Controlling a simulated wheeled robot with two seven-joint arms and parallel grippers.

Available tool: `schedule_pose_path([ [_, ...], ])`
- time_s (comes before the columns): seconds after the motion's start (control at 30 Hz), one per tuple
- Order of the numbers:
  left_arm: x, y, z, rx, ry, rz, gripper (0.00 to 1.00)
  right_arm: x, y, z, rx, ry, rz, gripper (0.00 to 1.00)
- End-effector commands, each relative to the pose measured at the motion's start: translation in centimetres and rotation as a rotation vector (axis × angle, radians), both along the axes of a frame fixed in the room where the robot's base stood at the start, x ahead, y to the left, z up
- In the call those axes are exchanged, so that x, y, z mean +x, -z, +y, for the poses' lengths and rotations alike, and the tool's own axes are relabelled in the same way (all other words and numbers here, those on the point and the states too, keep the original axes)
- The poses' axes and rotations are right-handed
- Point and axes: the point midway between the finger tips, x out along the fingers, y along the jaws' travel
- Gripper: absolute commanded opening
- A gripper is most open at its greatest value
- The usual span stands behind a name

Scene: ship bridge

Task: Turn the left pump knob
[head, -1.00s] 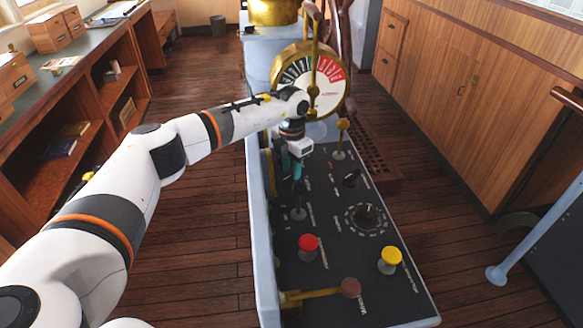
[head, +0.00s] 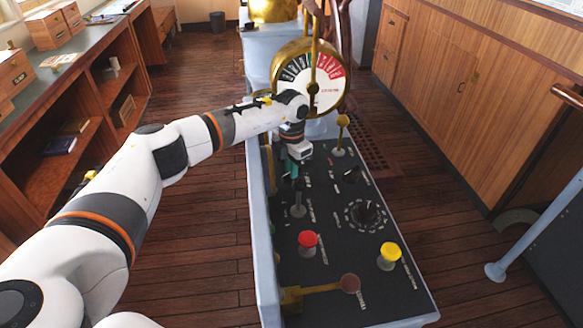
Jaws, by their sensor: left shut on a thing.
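The black console panel (head: 330,255) stands in the middle of the head view. My left gripper (head: 290,174) reaches down to the panel's far left part, just beyond a grey-based lever (head: 298,210). It is shut on what appears to be the left pump knob, which the fingers and wrist hide. A similar small black knob (head: 351,176) shows uncovered to the right of the gripper. My right gripper is not in view.
A larger black dial knob (head: 367,213), a red button (head: 307,242), a yellow button (head: 389,255) and a brass lever (head: 320,287) are nearer on the panel. A brass lever (head: 341,135) and the round telegraph (head: 311,80) stand beyond.

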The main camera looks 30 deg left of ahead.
Motion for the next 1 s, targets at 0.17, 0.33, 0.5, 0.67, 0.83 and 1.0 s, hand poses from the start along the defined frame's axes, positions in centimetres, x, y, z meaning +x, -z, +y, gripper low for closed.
schedule_pose_path([
  [0.17, 0.0, 0.1, 0.0, 0.0, 0.064, -0.001, 0.0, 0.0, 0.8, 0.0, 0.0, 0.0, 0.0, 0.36],
  [0.33, 0.1, 0.2, 0.0, 0.0, 0.183, -0.002, 0.0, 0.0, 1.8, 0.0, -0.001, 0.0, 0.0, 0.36],
  [0.5, 0.1, 0.2, 0.0, 0.001, 0.337, -0.003, 0.0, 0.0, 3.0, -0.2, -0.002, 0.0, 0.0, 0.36],
  [0.67, 0.1, 0.2, 0.1, 0.001, 0.489, -0.004, 0.0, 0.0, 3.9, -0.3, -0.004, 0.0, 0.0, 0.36],
  [0.83, 0.1, 0.1, 0.0, 0.001, 0.647, -0.003, 0.0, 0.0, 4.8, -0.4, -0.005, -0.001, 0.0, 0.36],
  [1.0, 0.1, 0.0, 0.0, 0.001, 0.789, -0.004, 0.0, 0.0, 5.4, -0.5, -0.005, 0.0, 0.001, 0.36],
])
